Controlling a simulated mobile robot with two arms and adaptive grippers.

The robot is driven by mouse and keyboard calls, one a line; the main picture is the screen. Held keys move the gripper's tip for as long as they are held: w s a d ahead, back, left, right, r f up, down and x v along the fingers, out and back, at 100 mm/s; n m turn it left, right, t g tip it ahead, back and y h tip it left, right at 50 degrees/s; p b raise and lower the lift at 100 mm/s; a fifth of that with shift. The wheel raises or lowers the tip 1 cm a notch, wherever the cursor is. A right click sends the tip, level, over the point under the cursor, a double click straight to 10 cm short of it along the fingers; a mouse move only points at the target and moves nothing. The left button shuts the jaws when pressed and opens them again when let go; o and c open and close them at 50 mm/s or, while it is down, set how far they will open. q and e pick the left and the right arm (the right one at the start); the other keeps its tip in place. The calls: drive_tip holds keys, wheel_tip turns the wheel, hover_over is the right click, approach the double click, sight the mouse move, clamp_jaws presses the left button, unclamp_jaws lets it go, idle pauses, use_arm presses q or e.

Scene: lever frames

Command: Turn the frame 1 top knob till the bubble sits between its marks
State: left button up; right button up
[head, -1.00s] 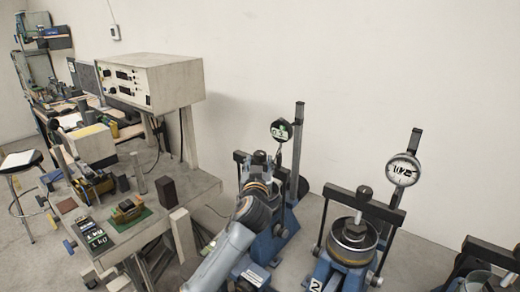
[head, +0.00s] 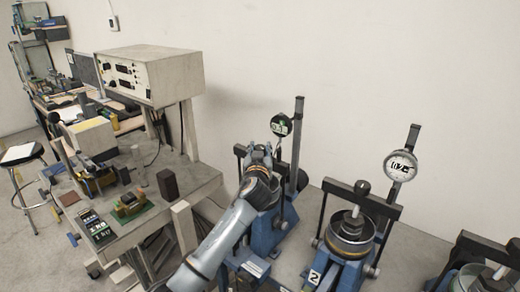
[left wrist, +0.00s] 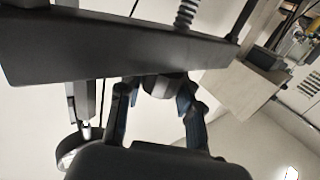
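Frame 1 (head: 262,237) is the blue lever frame in the middle of the head view, with a dark crossbar and a dial gauge (head: 281,125). My left arm covers much of it. My left gripper (head: 260,150) is at its top, by the crossbar. In the left wrist view the top knob (left wrist: 158,86) shows below the dark crossbar (left wrist: 100,45). The fingers of my left gripper (left wrist: 155,100) stand on either side of the knob, with a gap at the left finger; the right finger looks close to it or touching. No bubble or marks can be made out. My right gripper is out of view.
Frame 2 (head: 345,250) stands to the right with its own gauge (head: 400,166), and a third frame (head: 485,280) is partly cut off. A bench (head: 205,183) with blocks and a large instrument box (head: 165,75) stands left. A bare wall is behind.

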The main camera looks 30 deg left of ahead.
use_arm(q)
drive_tip(key=shift+h, duration=0.3)
